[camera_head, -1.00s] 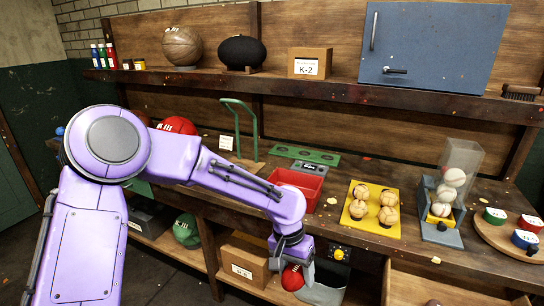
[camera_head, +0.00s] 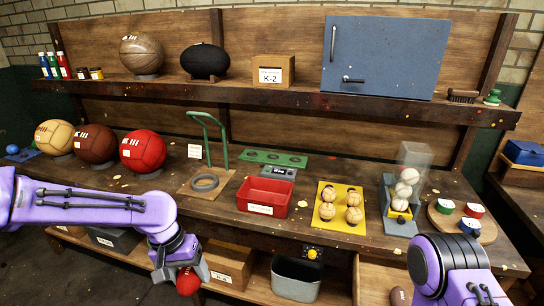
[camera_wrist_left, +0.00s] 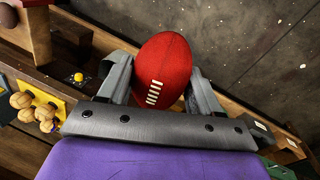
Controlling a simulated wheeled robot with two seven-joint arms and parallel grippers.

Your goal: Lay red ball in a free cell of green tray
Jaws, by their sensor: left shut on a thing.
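My left gripper (camera_head: 182,266) is shut on a small red ball (camera_head: 188,283) with white laces, held in front of the bench and below its top. In the left wrist view the red ball (camera_wrist_left: 162,70) sits between the two grey fingers, its laces towards the camera. The green tray (camera_head: 250,154) lies flat towards the back of the bench, behind the red bin. It has a row of dark round cells that look empty. The gripper is well apart from it, to the front left. My right arm shows at the lower right; its gripper is out of view.
A yellow tray (camera_head: 328,191) with several tan balls is at right. Large balls, one red (camera_head: 143,150), line the left. A shelf (camera_head: 290,98) overhangs the back.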

